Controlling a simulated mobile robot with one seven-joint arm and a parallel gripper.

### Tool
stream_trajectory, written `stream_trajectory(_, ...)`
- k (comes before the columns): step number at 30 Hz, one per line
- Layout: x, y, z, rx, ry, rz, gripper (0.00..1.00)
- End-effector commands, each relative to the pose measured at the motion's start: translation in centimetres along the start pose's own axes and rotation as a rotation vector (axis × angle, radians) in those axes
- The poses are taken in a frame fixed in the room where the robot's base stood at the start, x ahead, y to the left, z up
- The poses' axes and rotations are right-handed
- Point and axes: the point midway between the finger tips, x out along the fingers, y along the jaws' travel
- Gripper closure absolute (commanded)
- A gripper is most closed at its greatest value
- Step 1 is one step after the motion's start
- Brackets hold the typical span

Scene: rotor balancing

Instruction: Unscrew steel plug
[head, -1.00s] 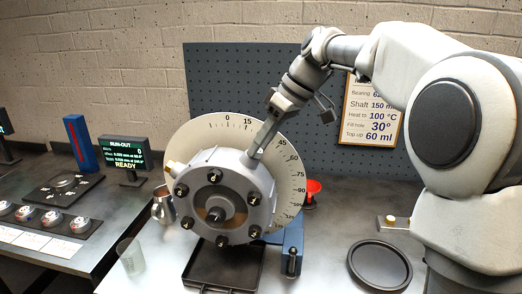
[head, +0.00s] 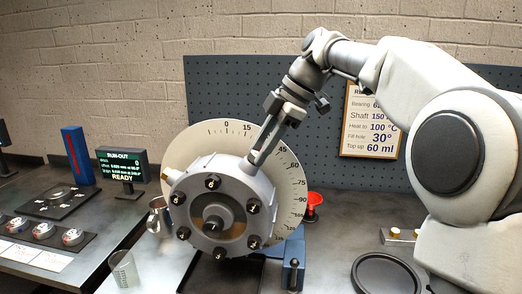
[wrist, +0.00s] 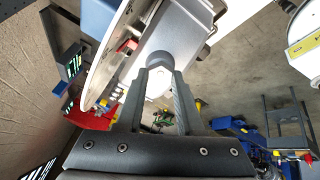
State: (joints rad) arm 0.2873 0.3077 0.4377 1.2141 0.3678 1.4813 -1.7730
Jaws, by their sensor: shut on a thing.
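The round grey housing (head: 222,185) stands upright in front of a white angle dial (head: 187,150), with several numbered black-headed bolts around its face. My gripper (head: 254,162) reaches down at a slant to the housing's upper right rim, near the 30–45 marks. The fingers are shut on the plug. The head view hides the plug behind the fingers, and its thread is not visible.
A clear beaker (head: 123,270) and a metal jug (head: 158,216) stand left of the housing. A black round dish (head: 386,274) lies at the right. A pegboard (head: 230,90) stands behind.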

Motion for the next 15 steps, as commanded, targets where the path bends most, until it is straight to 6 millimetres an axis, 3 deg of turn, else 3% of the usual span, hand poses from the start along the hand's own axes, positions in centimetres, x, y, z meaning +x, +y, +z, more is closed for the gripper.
stream_trajectory(5, 0.15, -0.05, 0.07, -0.041, 0.0, -0.001, 1.0)
stream_trajectory(15, 0.21, -0.04, 0.13, -0.469, 0.0, 0.002, 1.0)
